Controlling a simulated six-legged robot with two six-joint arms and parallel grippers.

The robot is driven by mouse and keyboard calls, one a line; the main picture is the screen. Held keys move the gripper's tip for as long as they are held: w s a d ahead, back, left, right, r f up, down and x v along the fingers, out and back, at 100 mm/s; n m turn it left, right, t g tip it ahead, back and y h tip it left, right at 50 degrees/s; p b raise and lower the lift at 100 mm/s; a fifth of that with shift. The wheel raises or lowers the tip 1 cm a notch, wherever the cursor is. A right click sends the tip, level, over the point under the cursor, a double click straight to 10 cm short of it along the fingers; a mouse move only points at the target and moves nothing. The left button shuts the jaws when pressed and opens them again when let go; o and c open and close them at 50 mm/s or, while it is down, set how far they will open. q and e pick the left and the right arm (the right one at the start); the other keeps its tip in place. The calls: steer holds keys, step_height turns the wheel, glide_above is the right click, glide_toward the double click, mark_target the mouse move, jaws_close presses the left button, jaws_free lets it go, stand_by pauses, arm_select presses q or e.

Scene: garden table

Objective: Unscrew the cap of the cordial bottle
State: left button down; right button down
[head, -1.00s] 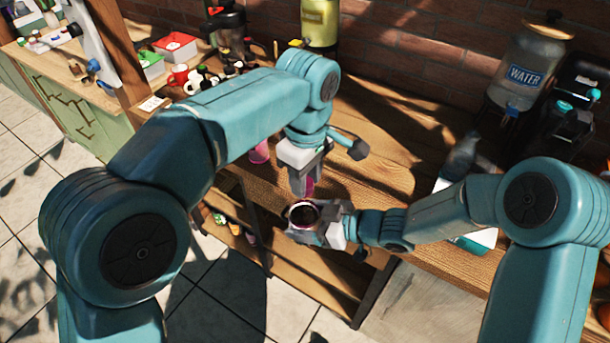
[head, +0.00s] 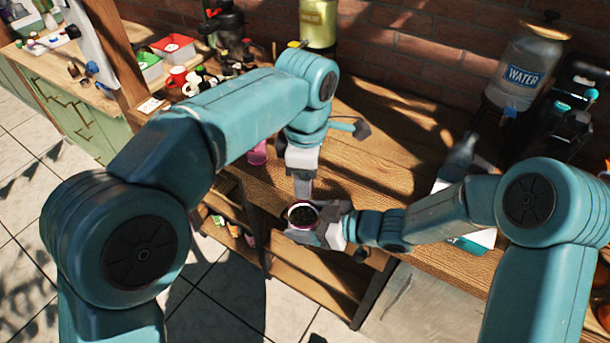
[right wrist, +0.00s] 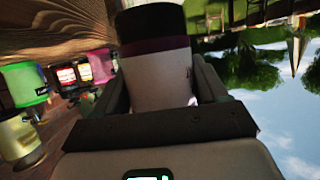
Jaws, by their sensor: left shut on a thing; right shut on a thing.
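The cordial bottle appears as a round thing with a pale, pinkish rim and a dark face (head: 302,215) in the head view. In the right wrist view it has a pale body (right wrist: 157,85), a dark red band and a black end. My right gripper (head: 318,226) is shut on its body, one finger on each side. My left gripper (head: 303,190) comes down from above to its far edge and is shut, apparently on the cap. The contact is too small to see clearly, and the cap cannot be told apart for certain.
A pink cup (head: 258,153) stands on the wooden table (head: 375,165) behind my left arm. Mugs and small items crowd the back left. The table's middle is mostly bare.

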arm_select(q)
steer(key=shift+r, duration=0.15)
steer(key=shift+r, duration=0.9)
